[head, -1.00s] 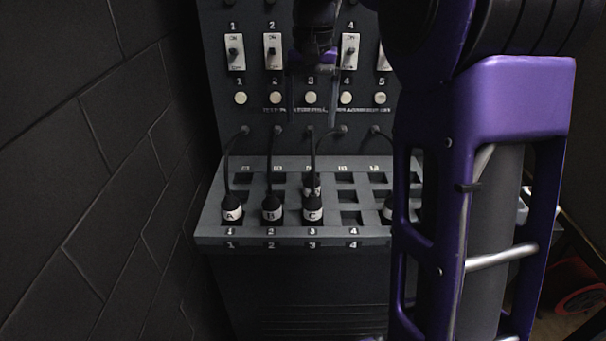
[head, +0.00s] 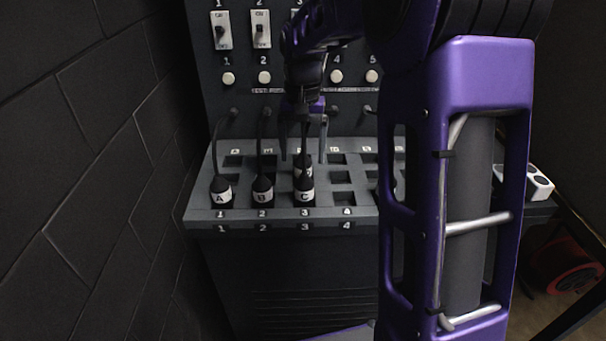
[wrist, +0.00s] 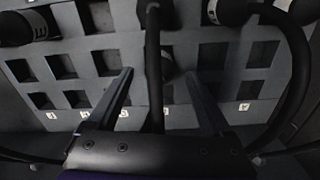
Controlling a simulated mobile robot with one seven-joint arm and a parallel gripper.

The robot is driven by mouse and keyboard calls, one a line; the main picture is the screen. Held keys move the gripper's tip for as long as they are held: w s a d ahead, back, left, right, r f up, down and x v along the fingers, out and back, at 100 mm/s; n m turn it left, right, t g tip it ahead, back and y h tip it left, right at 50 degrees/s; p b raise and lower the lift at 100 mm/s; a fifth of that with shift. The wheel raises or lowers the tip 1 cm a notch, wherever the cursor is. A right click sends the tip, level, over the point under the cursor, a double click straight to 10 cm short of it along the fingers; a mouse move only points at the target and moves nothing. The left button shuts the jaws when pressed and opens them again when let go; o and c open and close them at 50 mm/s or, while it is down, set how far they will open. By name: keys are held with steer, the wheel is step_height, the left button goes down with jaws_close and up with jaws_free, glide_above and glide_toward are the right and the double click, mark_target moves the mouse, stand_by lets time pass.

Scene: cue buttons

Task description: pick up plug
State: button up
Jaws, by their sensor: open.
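Black plugs with white lettered bands stand in a grey sloped socket board (head: 285,226). Plug A (head: 221,192), plug B (head: 262,190) and plug C (head: 304,192) are in the front row. Another plug (head: 303,169) stands just behind C, its letter partly hidden. One more plug (head: 383,187) is mostly hidden by my arm. My gripper (head: 303,155) is open, pointing down above the column of plug C. In the wrist view, a black cable (wrist: 153,75) runs between the open fingers of my gripper (wrist: 160,78), with no plug visibly clamped.
Several cables run from the upright panel (head: 208,105) to the plugs. The panel carries switches (head: 221,31) and round white buttons (head: 229,78). Empty sockets (head: 342,197) show in column 4. A brick wall (head: 90,150) is close on the left.

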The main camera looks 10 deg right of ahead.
mark_target(303, 171)
step_height(303, 171, down, 4)
steer(key=shift+r, duration=0.15)
jaws_close()
stand_by(0.4)
